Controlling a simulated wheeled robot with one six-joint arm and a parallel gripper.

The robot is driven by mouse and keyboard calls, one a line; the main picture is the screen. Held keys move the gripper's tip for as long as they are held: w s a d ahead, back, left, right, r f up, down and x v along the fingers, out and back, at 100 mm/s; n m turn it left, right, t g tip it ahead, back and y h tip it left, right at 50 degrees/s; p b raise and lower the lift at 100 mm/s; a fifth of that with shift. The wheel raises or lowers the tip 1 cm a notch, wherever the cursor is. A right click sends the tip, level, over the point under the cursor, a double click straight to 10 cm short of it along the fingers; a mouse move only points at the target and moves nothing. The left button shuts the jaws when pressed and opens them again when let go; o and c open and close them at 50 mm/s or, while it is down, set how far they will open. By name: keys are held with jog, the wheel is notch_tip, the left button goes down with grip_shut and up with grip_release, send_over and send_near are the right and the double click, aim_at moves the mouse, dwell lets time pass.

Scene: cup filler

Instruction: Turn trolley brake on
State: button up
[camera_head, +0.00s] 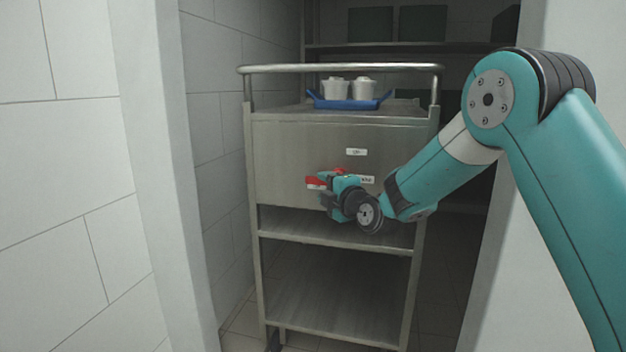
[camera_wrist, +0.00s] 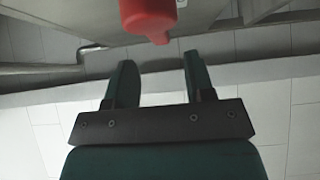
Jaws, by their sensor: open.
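The metal trolley (camera_head: 300,150) stands in a doorway with its front panel facing me. A red brake handle (camera_head: 315,183) sticks out of that panel, beside small white labels (camera_head: 356,152). My gripper (camera_head: 328,192) is at the panel, right by the red part, and hides some of it. In the wrist view the red handle (camera_wrist: 150,18) is at the top, just beyond the fingertips. My gripper (camera_wrist: 157,62) is open with nothing between its fingers. I cannot tell the handle's full shape or which label it points to.
A blue tray (camera_head: 347,104) with two white cups (camera_head: 348,87) is on the trolley top, behind a metal rail (camera_head: 340,68). White walls (camera_head: 145,170) flank the doorway. Shelves with dark boxes (camera_head: 371,24) stand behind. The trolley's lower shelves look empty.

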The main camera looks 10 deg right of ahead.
aim_at(314, 181)
jog(key=x, duration=0.6)
jog(key=shift+w+a, duration=0.15)
jog(key=shift+w, duration=0.15)
jog(key=shift+b, duration=0.3)
grip_shut()
